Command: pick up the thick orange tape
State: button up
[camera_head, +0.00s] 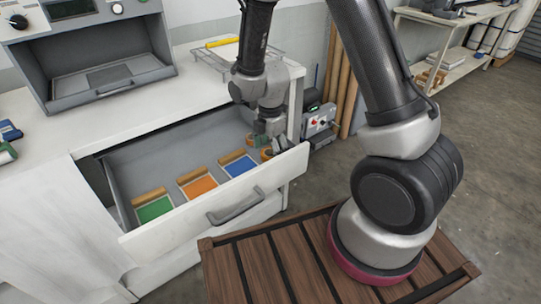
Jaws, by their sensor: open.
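The white cabinet's drawer (130,170) is pulled open. At its right end, small orange-brown roll-like things show beside my gripper, one at its left (252,140) and one just below it (266,154). They are small and partly covered, so I cannot tell which is the thick orange tape. My gripper (268,147) points down into the drawer's right end, low over these things. It is open, with its fingertips partly hidden among them. I cannot tell whether it touches any of them.
Green (154,209), orange (199,187) and blue (239,166) panels with wooden edges lie in the drawer. The drawer front with its handle (236,206) stands close to my gripper. A wire rack (214,60) and a grey machine (100,80) sit on the countertop.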

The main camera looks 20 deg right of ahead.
jog(key=shift+f, duration=0.35)
jog(key=c, duration=1.1)
jog(key=shift+r, duration=0.15)
